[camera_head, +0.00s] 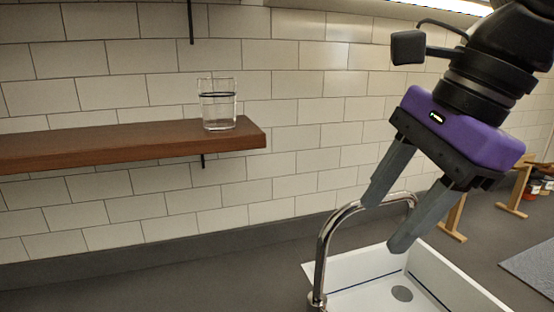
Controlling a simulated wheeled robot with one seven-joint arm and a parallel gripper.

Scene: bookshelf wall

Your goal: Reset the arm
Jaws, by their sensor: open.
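My gripper (383,226) is at the right of the head view, with a purple body and two grey fingers pointing down and to the left. The fingers are spread apart with nothing between them. It hangs in front of and above the chrome faucet (322,255) and the white sink (352,298), overlapping part of the faucet's curve in the picture. I cannot tell how far it is from the faucet. A clear glass (217,110) stands upright near the right end of the brown wooden shelf (120,143), apart from my gripper.
White tiled wall (290,110) fills the back. A dark grey counter (180,280) runs below the shelf. Wooden supports (453,218), small jars (533,187) and a grey mat (532,264) lie at the right. The space between shelf and gripper looks clear.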

